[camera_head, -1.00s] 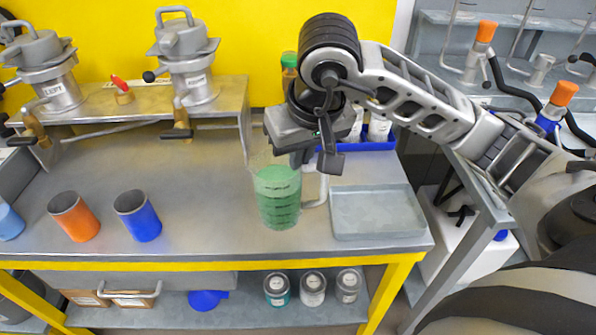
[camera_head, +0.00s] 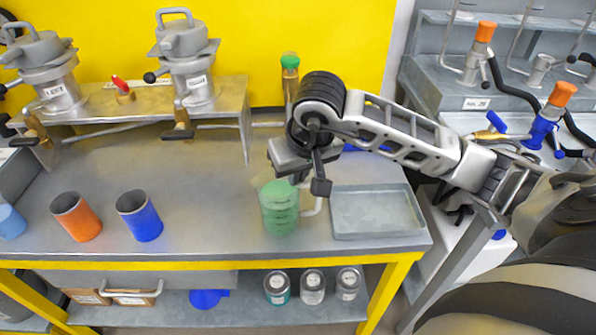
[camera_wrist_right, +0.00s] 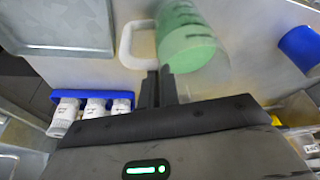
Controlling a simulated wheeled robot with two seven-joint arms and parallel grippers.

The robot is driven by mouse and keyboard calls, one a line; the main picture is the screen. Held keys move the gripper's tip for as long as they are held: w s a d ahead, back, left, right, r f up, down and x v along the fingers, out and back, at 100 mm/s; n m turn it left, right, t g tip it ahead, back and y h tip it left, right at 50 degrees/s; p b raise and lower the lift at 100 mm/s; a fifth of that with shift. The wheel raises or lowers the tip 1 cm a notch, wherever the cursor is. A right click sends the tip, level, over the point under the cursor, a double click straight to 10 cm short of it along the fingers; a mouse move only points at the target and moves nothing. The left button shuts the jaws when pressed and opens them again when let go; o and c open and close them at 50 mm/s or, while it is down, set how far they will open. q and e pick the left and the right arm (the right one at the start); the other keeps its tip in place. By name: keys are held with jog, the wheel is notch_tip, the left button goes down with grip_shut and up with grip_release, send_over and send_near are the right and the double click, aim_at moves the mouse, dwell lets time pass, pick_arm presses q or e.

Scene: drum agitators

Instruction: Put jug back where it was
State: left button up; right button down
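The jug (camera_head: 280,212) is clear, with green liquid inside and a pale handle. It is upright at the front of the grey bench, left of the metal tray. It also shows in the right wrist view (camera_wrist_right: 190,42), its handle beside the fingers. My right gripper (camera_head: 303,183) is over the jug's handle side. In the right wrist view its fingers (camera_wrist_right: 160,72) are close together at the handle and look shut on it. Part of the rim and handle is hidden by the gripper. I cannot tell whether the base touches the bench. My left gripper is not in view.
The shallow metal tray (camera_head: 378,212) is close right of the jug. A blue cup (camera_head: 139,216) and an orange cup (camera_head: 76,217) stand to the left. White bottles in a blue rack (camera_wrist_right: 95,104) are behind. The bench middle (camera_head: 200,180) is clear.

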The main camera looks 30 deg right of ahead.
jog(key=c, duration=2)
grip_release()
jog(key=shift+f, duration=0.1)
jog(key=o, duration=0.4)
jog(key=shift+c, duration=0.2)
